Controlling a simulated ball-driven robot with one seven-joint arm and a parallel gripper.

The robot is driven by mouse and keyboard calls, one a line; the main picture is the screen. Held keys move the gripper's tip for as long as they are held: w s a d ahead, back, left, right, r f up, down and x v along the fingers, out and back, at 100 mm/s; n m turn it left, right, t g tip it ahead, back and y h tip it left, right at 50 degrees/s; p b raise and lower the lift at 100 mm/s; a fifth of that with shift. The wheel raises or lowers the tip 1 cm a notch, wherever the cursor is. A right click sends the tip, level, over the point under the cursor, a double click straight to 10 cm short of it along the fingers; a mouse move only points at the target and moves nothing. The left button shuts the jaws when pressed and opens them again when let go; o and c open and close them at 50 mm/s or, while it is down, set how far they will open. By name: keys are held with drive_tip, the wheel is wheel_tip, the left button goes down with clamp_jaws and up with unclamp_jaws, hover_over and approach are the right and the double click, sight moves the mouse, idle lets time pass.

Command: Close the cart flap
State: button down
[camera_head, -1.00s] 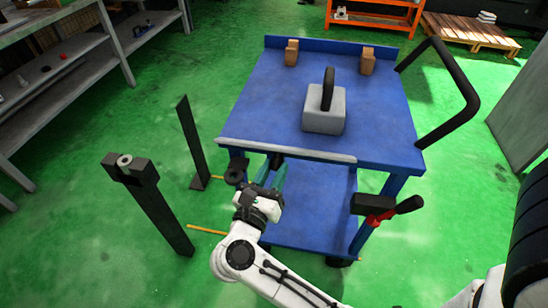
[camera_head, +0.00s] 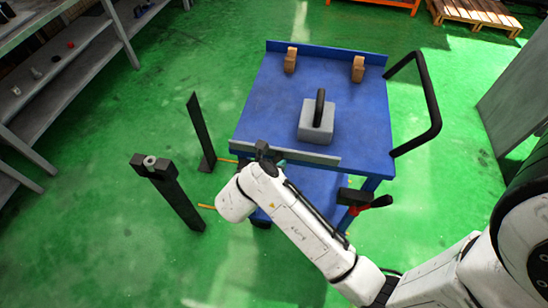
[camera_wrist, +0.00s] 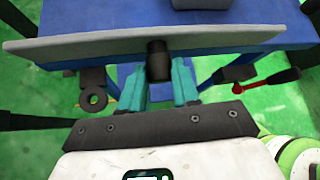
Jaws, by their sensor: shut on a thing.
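The blue cart (camera_head: 262,105) stands in the middle of the head view. Its grey flap (camera_head: 315,157) runs along the near edge of the top, with its broad face showing. In the wrist view the flap (camera_wrist: 90,45) spans the upper part, slightly tilted. A black cylindrical knob (camera_wrist: 158,46) sticks out from its middle. My gripper (camera_wrist: 163,68) has its teal fingers closed around the knob's lower part. In the head view my white arm hides most of the gripper.
A grey block with a black handle (camera_head: 317,122) and two wooden blocks (camera_head: 291,60) (camera_head: 358,69) sit on the cart top. A black push handle (camera_head: 432,115) and a red-black lever (camera_head: 372,205) are on the right. Dark posts (camera_head: 172,190) (camera_head: 201,132) stand left.

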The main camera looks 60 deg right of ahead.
drive_tip(key=p, duration=0.1)
drive_tip(key=r+y+p, duration=0.1)
drive_tip(key=shift+w+d+g+p, duration=0.1)
drive_tip(key=shift+d+g+p, duration=0.15)
drive_tip(key=shift+g+p, duration=0.05)
drive_tip(key=shift+y+p, duration=0.3)
drive_tip(key=shift+p, duration=0.15)
drive_tip(key=shift+d, duration=0.1)
drive_tip(key=c, duration=0.8)
unclamp_jaws()
drive_tip(key=v, duration=1)
drive_tip(key=shift+r, duration=0.4)
